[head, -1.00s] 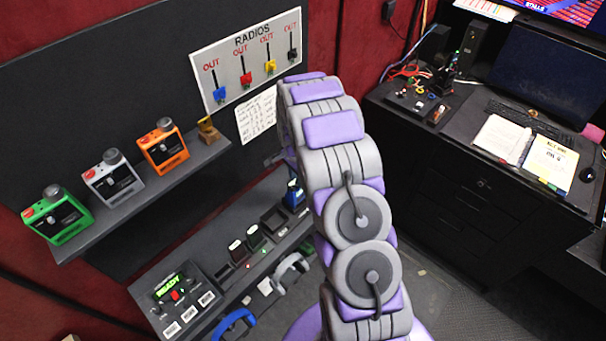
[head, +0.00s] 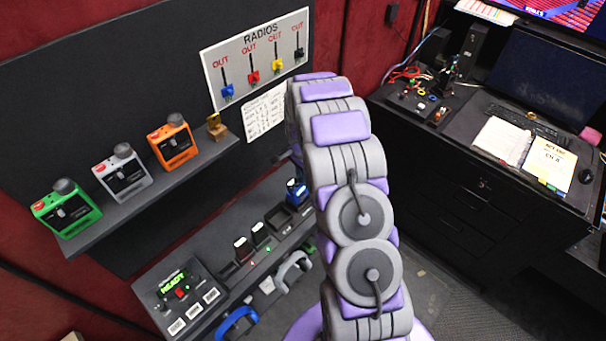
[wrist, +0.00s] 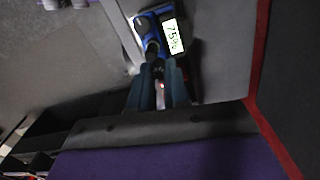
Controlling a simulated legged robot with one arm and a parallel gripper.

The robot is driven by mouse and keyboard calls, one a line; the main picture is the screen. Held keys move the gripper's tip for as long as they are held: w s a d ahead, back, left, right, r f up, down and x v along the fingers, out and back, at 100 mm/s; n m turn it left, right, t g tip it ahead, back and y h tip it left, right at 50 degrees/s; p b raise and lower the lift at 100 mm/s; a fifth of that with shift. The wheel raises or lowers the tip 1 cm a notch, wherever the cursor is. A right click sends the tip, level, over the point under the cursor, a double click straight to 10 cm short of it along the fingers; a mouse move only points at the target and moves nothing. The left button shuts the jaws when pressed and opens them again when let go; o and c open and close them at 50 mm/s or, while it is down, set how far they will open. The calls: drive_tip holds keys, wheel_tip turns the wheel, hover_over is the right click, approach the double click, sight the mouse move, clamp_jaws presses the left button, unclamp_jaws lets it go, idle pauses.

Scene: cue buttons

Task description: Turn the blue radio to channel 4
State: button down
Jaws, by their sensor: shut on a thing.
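The blue radio (head: 297,191) stands at the right end of the dark charger shelf, partly hidden by my arm in the head view. In the wrist view the blue radio (wrist: 150,22) is at the top, beside a small light display reading about 75%. My gripper (wrist: 158,70) points at it, with both fingers close together on a dark part at its near end, which looks like the knob. The channel marking cannot be read. My gripper is hidden behind the arm in the head view.
Green (head: 66,208), grey (head: 122,173) and orange (head: 173,143) radios stand on the upper shelf (head: 150,190). A "RADIOS" board (head: 256,60) hangs above. Blue (head: 238,323) and grey (head: 293,270) headsets hang below the charger shelf. A desk (head: 430,150) stands at the right.

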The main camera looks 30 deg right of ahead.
drive_tip(key=shift+w+d+f+n, duration=0.1)
drive_tip(key=shift+d+f+n, duration=0.2)
drive_tip(key=shift+d, duration=0.35)
drive_tip(key=shift+a+r+n+b, duration=0.15)
drive_tip(key=shift+n+b, duration=0.3)
drive_tip(key=shift+n, duration=0.85)
drive_tip(key=c, duration=1.1)
unclamp_jaws()
drive_tip(key=shift+d, duration=0.25)
wheel_tip(320, 180, up, 17)
drive_tip(key=shift+w+r+b, duration=0.15)
drive_tip(key=shift+w+b, duration=0.05)
drive_tip(key=shift+b, duration=0.15)
